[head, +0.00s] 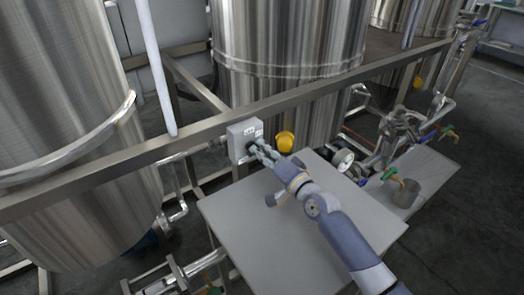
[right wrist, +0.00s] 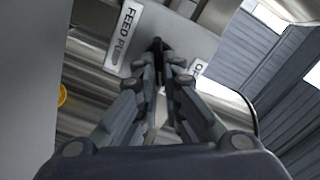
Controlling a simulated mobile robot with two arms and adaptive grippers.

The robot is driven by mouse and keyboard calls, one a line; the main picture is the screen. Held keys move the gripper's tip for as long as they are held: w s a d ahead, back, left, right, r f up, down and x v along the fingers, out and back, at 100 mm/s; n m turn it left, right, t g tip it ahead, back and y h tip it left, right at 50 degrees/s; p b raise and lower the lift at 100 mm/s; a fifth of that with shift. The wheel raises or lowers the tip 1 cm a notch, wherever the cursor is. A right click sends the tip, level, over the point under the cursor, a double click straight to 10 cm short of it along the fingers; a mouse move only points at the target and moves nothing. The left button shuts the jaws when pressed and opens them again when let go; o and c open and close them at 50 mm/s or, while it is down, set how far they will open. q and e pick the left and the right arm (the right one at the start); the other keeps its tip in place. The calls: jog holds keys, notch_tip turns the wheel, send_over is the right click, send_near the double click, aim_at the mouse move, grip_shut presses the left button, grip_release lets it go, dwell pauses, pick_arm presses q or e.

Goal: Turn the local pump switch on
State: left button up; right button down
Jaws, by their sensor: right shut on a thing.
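The local pump switch is a grey box (head: 243,138) on the metal rail in front of the tanks, with small white labels. My right gripper (head: 262,150) reaches it from the front right and covers part of its face. In the right wrist view the box face (right wrist: 186,42) carries a label reading "FEED PU..." and a second label, partly hidden, that shows an "O". A dark knob (right wrist: 157,46) stands between my right fingertips (right wrist: 163,66), and they are shut on it. Which way the knob points is hard to tell. My left gripper is not in view.
A grey table top (head: 290,235) lies below my right arm. A yellow round part (head: 285,141) is just right of the box. A gauge (head: 343,160), valves and a metal cup (head: 405,193) stand to the right. Large steel tanks (head: 290,50) rise behind the rail.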

dwell(0.4)
jog(key=c, duration=1.7)
grip_release()
jog(key=v, duration=1.2)
jog(key=shift+f, duration=0.1)
